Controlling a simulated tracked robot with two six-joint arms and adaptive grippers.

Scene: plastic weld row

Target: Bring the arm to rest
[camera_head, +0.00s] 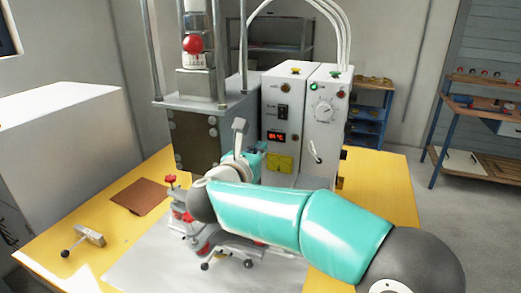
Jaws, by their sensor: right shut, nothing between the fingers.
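My right arm comes in from the lower right and reaches over the yellow table (385,190) toward the welding machine. My right gripper (240,126) shows small and grey beyond the wrist, in front of the dark machine block. It is shut and holds nothing. Whether it touches the machine cannot be told from this view. The arm covers part of the clamp fixture (208,242) with red parts on the light plate. My left gripper is not in view.
The press (197,85) with a red knob and the control box (300,110) with a lit display stand behind my gripper. A brown sheet (139,197) and a small clamp (90,236) lie at left. A white box (60,110) stands far left. The table's right side is clear.

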